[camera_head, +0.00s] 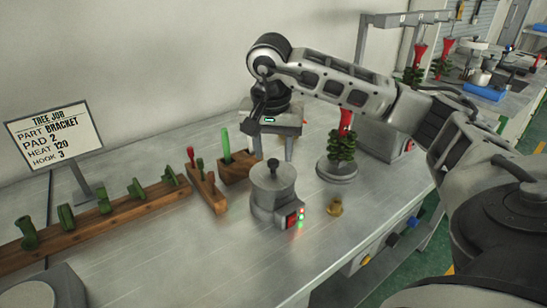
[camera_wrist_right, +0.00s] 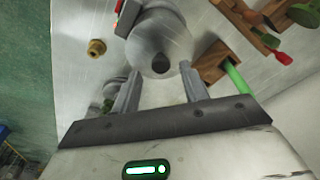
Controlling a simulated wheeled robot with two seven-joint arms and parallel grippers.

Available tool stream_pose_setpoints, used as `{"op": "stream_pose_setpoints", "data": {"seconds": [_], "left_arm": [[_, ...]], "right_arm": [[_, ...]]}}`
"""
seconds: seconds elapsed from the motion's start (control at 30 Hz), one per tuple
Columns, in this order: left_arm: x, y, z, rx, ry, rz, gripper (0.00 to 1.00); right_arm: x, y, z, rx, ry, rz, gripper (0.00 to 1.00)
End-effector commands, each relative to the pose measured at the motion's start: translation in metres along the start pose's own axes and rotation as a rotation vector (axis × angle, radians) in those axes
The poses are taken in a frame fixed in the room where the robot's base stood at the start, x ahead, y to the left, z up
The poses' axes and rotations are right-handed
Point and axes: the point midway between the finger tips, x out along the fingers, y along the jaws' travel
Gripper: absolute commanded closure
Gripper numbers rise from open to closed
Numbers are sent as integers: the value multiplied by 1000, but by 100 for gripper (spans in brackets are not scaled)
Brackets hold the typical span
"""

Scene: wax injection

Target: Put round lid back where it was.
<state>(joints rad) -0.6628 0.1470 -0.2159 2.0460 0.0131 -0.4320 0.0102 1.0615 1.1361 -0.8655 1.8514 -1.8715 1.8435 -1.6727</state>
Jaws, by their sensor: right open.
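The round lid (camera_head: 272,174) is a grey disc with a dark knob. It lies on top of the grey heating pot (camera_head: 268,203) and looks level. In the right wrist view the lid (camera_wrist_right: 150,42) shows with its knob toward the fingers. My right gripper (camera_head: 272,150) points down just behind and above the lid, open, with nothing between its fingers. In the wrist view its fingertips (camera_wrist_right: 160,85) spread to either side below the knob, apart from it as far as I can tell. My left gripper is not in view.
Wooden blocks (camera_head: 208,190) with tools and a green stick (camera_head: 226,145) stand left of the pot. A green tree (camera_head: 341,147) on a round base and a brass piece (camera_head: 335,207) stand to the right. A wooden rail (camera_head: 120,212) with green parts lies left. The front table is clear.

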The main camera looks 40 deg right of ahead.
Motion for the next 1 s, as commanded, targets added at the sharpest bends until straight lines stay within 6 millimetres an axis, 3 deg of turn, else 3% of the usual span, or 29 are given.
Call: {"op": "stream_pose_setpoints", "data": {"seconds": [0.2, 0.4, 0.67, 1.0], "left_arm": [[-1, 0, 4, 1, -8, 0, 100], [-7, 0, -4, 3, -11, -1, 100], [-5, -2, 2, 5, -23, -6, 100], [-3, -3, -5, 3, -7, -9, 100]], "right_arm": [[-51, -2, 0, 0, 3, -7, 56], [-85, 0, -1, 0, 3, -3, 56], [-91, 0, 0, 0, 0, -1, 56], [-91, 0, 0, 1, 0, -1, 56]]}}
